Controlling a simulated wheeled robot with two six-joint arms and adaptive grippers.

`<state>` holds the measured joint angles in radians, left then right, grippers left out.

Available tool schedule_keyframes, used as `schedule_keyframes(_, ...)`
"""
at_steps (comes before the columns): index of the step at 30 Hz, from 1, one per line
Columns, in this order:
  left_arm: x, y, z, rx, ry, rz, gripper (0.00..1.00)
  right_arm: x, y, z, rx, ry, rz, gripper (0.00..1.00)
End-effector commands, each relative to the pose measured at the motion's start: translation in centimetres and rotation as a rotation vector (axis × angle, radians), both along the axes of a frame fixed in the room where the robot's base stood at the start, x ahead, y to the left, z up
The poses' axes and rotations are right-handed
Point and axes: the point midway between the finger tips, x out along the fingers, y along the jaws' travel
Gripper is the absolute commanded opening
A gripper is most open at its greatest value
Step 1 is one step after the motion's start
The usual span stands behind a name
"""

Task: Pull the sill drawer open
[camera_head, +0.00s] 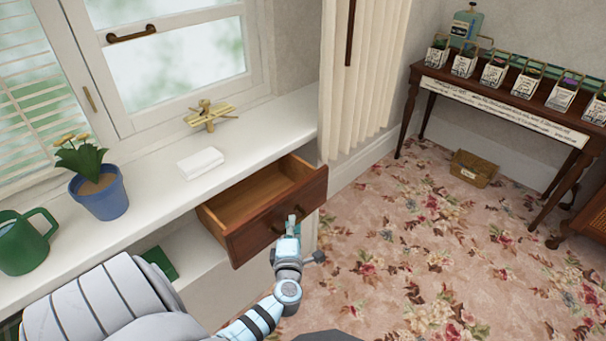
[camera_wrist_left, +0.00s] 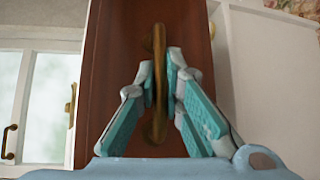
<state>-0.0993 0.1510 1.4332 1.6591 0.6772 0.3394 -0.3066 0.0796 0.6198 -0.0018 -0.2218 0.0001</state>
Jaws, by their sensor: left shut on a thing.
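The sill drawer (camera_head: 243,245) is a brown wooden drawer under the white window sill. It stands pulled out, and its interior looks empty in the head view. Its brass handle (camera_wrist_left: 157,120) sits on the drawer front (camera_wrist_left: 113,75) in the left wrist view. My left gripper (camera_head: 291,222) is at the drawer front. In the left wrist view its teal-padded fingers (camera_wrist_left: 167,85) close from both sides around the handle. In the head view the gripper partly hides the handle. My right gripper is not in view.
On the sill (camera_head: 150,200) stand a blue flowerpot (camera_head: 103,200), a green watering can (camera_head: 22,245), a white block (camera_head: 200,163) and a brass object (camera_head: 209,116). A curtain (camera_head: 362,75) hangs beside the drawer. A table (camera_head: 440,90) with seed packets stands right.

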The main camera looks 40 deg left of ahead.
Motion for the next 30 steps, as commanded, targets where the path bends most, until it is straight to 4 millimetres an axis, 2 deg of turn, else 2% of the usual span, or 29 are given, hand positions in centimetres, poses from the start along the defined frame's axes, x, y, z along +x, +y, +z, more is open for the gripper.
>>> schedule_keyframes(3, -0.9, -0.1, 0.1, -0.001, -0.004, 0.02, 0.0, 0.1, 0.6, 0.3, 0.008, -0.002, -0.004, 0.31)
schedule_keyframes(11, -1.0, 0.0, 0.0, 0.001, -0.004, 0.025, 0.0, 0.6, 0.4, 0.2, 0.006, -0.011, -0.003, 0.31)
schedule_keyframes(12, -1.0, 0.0, 0.0, 0.001, -0.004, 0.025, 0.11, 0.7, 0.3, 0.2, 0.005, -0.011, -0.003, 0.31)
schedule_keyframes(16, -0.9, -0.1, 0.0, 0.001, -0.003, 0.022, 0.3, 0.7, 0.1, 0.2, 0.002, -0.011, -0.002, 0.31)
schedule_keyframes(25, -0.9, -0.3, 0.0, 0.001, -0.002, 0.018, 0.3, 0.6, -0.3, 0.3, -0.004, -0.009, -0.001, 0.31)
schedule_keyframes(30, -2.9, -2.0, 0.3, -0.002, -0.002, 0.019, 0.3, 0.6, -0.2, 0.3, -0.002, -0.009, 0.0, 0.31)
